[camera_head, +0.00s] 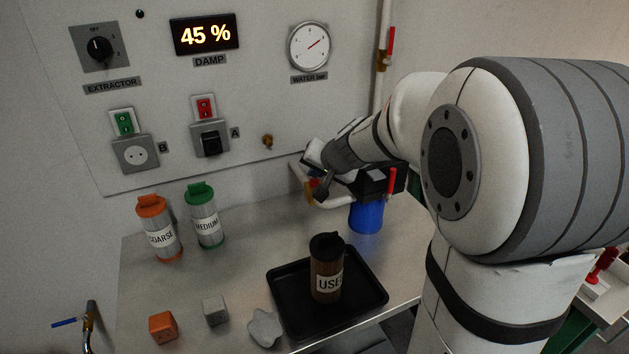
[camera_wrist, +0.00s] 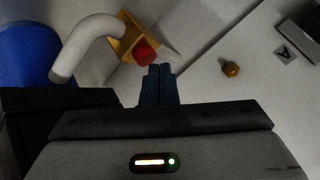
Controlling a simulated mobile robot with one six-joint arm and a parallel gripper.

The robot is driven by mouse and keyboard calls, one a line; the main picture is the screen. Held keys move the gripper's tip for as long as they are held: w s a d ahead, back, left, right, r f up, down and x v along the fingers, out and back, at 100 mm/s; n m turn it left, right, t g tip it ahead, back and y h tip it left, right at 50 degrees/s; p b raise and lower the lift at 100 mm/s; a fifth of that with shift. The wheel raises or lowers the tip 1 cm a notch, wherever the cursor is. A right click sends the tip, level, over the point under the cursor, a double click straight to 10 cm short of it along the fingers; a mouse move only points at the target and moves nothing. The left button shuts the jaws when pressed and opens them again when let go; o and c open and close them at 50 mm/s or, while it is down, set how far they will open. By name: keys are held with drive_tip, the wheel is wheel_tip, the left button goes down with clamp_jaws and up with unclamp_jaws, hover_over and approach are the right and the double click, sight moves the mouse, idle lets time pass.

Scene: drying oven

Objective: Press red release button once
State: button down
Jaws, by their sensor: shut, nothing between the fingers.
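The red button (camera_wrist: 146,53) sits on a yellow housing (camera_wrist: 124,35) in the wrist view, at the end of a white pipe (camera_wrist: 85,45). My gripper (camera_wrist: 160,70) is shut and empty, with its fingertips just beside the button, to its lower right in the picture. Whether they touch it I cannot tell. In the head view my gripper (camera_head: 322,190) is by the wall above the back of the bench, and it largely hides the yellow housing (camera_head: 309,191). I cannot make out the button clearly there.
A blue canister (camera_head: 367,216) is right of my gripper, near a red-handled valve (camera_head: 391,182). A brass knob (camera_head: 267,141) is on the panel to the left. On the bench (camera_head: 240,262) are a black tray (camera_head: 285,313) with a brown container (camera_head: 326,264), and two labelled bottles (camera_head: 203,215).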

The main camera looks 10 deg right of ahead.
drive_tip(key=shift+f+b, duration=0.5)
drive_tip(key=shift+b, duration=0.15)
idle(0.3)
drive_tip(key=shift+r, duration=0.1)
drive_tip(key=shift+r+p, duration=0.7)
drive_tip(key=shift+r, duration=0.15)
wheel_tip(320, 180, up, 5)
drive_tip(key=p, duration=0.4)
drive_tip(key=shift+f, duration=0.1)
idle(0.6)
